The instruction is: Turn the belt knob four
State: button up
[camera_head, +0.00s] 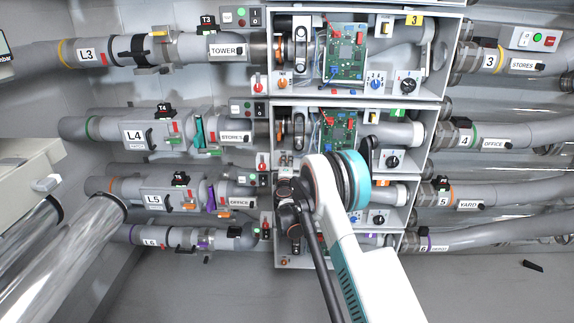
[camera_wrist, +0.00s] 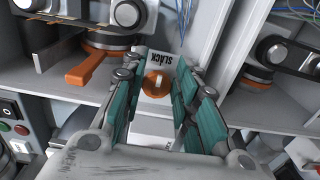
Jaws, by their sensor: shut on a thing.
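In the wrist view, an orange knob (camera_wrist: 154,82) with a pale mark on it sits on the white panel, beside a label reading SLACK (camera_wrist: 182,72). My gripper (camera_wrist: 160,80) has its teal-padded fingers on both sides of the knob and is shut on it. The fingertips partly hide the panel around the knob. In the head view, unit four (camera_head: 356,104) is the second box from the top, with a green circuit board (camera_head: 338,133). My arm covers its lower front and the boxes below, so the knob is hard to make out there.
In the wrist view, an orange lever (camera_wrist: 92,69) is left of my fingers and a dark belt loop (camera_wrist: 285,50) is to the right. A box wall (camera_wrist: 205,40) stands close behind the fingers. In the head view, grey pipes run along both sides; the floor (camera_head: 480,285) at lower right is mostly clear.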

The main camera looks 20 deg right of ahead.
jog(key=shift+f, duration=0.1)
jog(key=o, duration=0.7)
jog(key=shift+o, duration=0.2)
jog(key=shift+s, duration=0.15)
jog(key=v, duration=1.1)
jog(key=shift+s, duration=0.35)
jog(key=shift+a, duration=0.15)
